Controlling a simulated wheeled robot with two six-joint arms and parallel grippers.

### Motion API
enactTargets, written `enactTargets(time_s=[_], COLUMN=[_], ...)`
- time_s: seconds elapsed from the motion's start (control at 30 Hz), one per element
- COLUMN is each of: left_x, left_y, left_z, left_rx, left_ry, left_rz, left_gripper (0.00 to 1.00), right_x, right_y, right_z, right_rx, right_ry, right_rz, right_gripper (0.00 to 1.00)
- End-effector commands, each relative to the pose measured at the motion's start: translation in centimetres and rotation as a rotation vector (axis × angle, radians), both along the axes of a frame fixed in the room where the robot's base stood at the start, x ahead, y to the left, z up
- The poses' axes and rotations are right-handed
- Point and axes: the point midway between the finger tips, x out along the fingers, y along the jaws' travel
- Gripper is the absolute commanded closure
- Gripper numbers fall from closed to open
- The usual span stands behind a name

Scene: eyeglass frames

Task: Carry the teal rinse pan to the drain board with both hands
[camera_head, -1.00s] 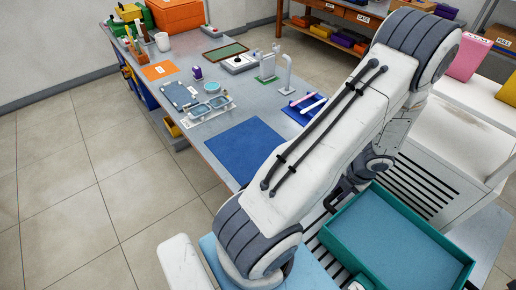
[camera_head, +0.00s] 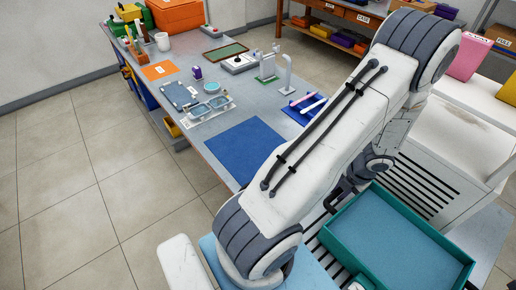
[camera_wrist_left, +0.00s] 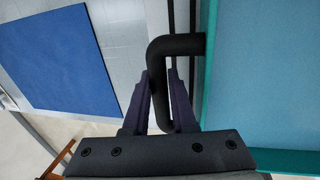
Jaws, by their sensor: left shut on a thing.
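The teal rinse pan (camera_head: 422,226) is a shallow rectangular tray with a blue-teal floor, at the lower right of the head view. Its teal wall (camera_wrist_left: 209,60) fills the right of the left wrist view. My left gripper (camera_head: 344,192) is at the pan's far-left side. In the wrist view, my left gripper (camera_wrist_left: 159,78) has its two dark fingers shut on the pan's black bent handle (camera_wrist_left: 180,45). A light board with dark slots (camera_head: 420,190) shows beside the pan; I cannot tell whether the pan touches it. My right gripper is not in view.
A grey workbench (camera_head: 205,135) carries a blue mat (camera_head: 245,150), which also shows in the wrist view (camera_wrist_left: 60,60). The floor at left is clear.

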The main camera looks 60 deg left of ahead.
Motion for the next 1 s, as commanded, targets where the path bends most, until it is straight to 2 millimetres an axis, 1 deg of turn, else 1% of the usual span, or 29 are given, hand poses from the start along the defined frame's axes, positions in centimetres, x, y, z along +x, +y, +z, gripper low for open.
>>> enactTargets(time_s=[0.03,0.47,0.5,0.57,0.6,0.8,0.83,0.9,1.0], left_x=[0.14,0.14,0.14,0.13,0.12,0.05,-0.08,-0.07,-0.05], left_y=[-0.03,-0.04,-0.04,-0.04,-0.03,-0.01,-0.03,-0.02,-0.01], left_z=[0.21,0.14,0.14,0.13,0.12,0.05,-0.18,-0.17,-0.15], left_rx=[0.000,0.000,0.000,0.000,0.000,0.000,-0.001,-0.001,-0.001], left_ry=[-0.004,-0.004,-0.004,-0.004,-0.004,-0.002,0.002,0.002,0.001], left_rz=[-0.001,-0.001,-0.001,-0.001,-0.001,0.000,-0.001,0.000,0.000], left_gripper=[1.00,1.00,0.68,0.45,0.40,0.40,0.40,0.40,0.40], right_x=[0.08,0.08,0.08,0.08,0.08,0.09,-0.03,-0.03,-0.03], right_y=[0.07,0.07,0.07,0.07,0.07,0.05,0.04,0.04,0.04], right_z=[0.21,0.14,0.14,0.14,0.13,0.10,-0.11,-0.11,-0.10], right_rx=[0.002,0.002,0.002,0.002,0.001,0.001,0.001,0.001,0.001], right_ry=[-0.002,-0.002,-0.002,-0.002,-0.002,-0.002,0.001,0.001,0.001], right_rz=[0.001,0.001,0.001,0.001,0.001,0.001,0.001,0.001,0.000], right_gripper=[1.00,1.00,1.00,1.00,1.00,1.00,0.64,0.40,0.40])
